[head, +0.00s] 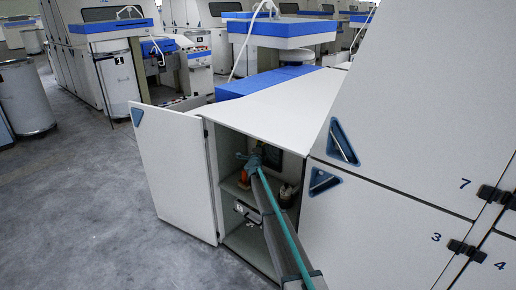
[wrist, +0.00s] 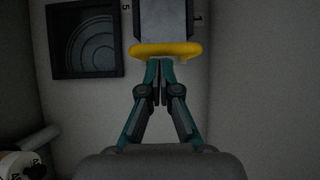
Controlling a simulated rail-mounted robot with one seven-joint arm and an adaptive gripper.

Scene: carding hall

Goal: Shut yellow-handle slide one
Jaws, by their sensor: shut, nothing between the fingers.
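In the wrist view a yellow handle (wrist: 168,50) runs across the end of a grey slide block (wrist: 165,18), with a "1" marked beside it. My gripper (wrist: 157,66) is shut and empty, its fingertips right at the handle's near edge. I cannot tell whether they touch it. In the head view my gripper (head: 252,160) is inside the open cabinet (head: 285,108), reaching in past its front.
The cabinet door (head: 172,165) stands open on the left. Inside are an orange object (head: 245,180), a dark bottle-like item (head: 287,194) and a lower drawer front (head: 247,212). A dark square recess (wrist: 85,40) marked "5" lies left of the slide. Closed panels (head: 370,225) stand to the right.

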